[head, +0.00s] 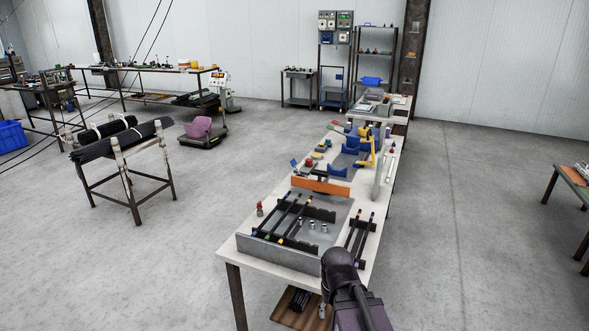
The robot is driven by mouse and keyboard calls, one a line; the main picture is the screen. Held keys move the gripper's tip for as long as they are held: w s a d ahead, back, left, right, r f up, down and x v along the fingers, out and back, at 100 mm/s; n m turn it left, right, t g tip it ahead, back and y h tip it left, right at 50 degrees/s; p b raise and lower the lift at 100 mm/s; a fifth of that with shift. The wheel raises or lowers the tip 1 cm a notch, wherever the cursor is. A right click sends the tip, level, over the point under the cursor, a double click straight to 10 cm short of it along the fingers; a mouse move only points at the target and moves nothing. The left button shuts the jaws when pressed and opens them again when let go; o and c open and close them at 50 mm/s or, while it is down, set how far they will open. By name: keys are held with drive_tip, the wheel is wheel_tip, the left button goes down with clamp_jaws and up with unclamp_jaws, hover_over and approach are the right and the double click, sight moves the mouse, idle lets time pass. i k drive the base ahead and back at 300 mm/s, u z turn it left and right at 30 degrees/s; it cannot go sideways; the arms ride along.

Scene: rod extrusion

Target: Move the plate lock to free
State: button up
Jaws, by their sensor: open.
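The plate lock cannot be told for certain at this size. A blue fixture (350,160) with a yellow upright part (367,150) stands toward the far half of the long white-topped table (262,264). An orange plate (320,187) stands across the middle of the table, behind a grey tray (285,256). Whether any lock there is set or free does not show. My dark arm rises from the bottom edge and bends over the table's near right corner. Its gripper fingers are not visible.
The grey tray holds black rods and small metal pieces. More rods lie in a black rack (358,239) on its right. A small red item (260,209) stands left of the tray. A rod stand (137,187) is at left. Open floor (470,220) lies to the right.

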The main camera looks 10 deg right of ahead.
sight(293, 163)
drive_tip(key=k, duration=0.6)
drive_tip(key=u, duration=0.65)
drive_tip(key=i, duration=2.15)
drive_tip(key=z, duration=0.95)
drive_tip(key=i, duration=0.4)
drive_tip(key=z, duration=0.1)
